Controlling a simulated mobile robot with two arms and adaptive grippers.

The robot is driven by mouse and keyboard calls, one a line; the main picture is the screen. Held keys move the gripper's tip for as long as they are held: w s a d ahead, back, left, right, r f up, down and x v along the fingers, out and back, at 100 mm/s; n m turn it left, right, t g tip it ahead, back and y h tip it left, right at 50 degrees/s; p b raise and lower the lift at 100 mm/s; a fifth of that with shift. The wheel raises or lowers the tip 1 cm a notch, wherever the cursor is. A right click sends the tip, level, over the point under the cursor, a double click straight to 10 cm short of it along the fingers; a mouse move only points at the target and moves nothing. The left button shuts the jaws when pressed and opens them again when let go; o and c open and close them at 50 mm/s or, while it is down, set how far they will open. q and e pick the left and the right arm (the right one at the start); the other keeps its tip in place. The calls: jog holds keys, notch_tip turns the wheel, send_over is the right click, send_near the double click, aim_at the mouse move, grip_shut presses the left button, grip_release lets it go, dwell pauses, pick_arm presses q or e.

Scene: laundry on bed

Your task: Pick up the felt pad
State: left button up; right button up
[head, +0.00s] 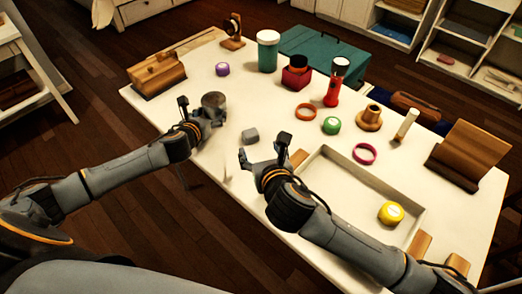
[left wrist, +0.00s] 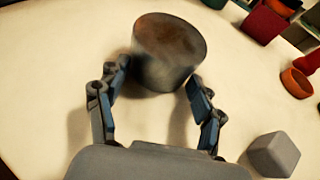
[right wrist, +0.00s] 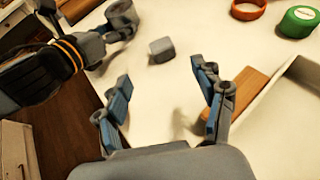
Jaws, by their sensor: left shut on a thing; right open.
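My left gripper (head: 203,116) is shut on a grey cylinder with a brownish top (head: 214,99). In the left wrist view the cylinder (left wrist: 168,55) sits between the fingertips; whether it touches the table is unclear. A small grey block with rounded edges (head: 250,135) lies on the white table (head: 210,155), apart from both grippers; it also shows in the left wrist view (left wrist: 273,155) and the right wrist view (right wrist: 162,49). I cannot tell which thing is the felt pad. My right gripper (head: 263,152) is open and empty, near the block and the tray's left corner.
A shallow pale tray (head: 318,200) holds a yellow round item (head: 391,213). A wooden block (right wrist: 244,92) lies beside it. A purple roll (head: 222,69), a teal-green jar (head: 268,50), a red flashlight (head: 332,90) and a wooden holder (head: 158,74) stand further back.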

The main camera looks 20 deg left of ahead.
aim_at(251, 132)
dwell(0.4)
